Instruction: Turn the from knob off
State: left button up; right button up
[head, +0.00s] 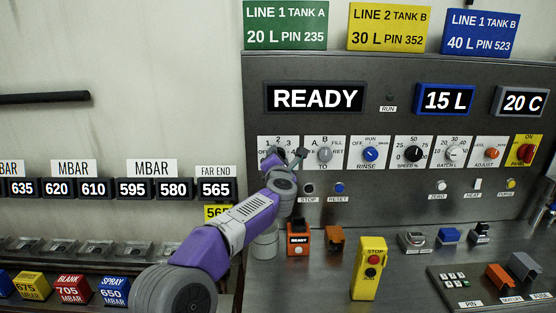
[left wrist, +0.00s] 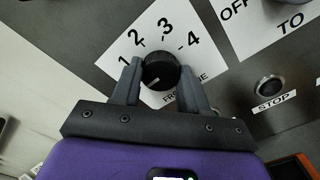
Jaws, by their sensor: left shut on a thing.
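The from knob (left wrist: 160,70) is round and black on a white plate (left wrist: 150,35) marked 1, 2, 3, 4, with a partly covered label below that starts with FRO. A small pale mark shows on the knob's lower left side. My left gripper (left wrist: 163,82) has one finger on each side of the knob and is shut on it. In the head view my left gripper (head: 285,162) is at the leftmost plate of the knob row and mostly hides the knob. My right gripper is not in view.
The TO knob (head: 325,154) is just right of my gripper, with the blue RINSE knob (head: 370,153) further right. STOP (head: 309,188) and RESET (head: 339,188) buttons are below. An orange READY block (head: 298,240) and a yellow STOP box (head: 371,268) stand on the bench.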

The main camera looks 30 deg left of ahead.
pick_arm(q)
jog(key=shift+r, duration=0.1)
jog(key=o, duration=1.1)
jog(key=shift+c, duration=0.2)
jog(key=v, duration=0.7)
jog(key=shift+s, duration=0.25)
jog(key=shift+d, duration=0.1)
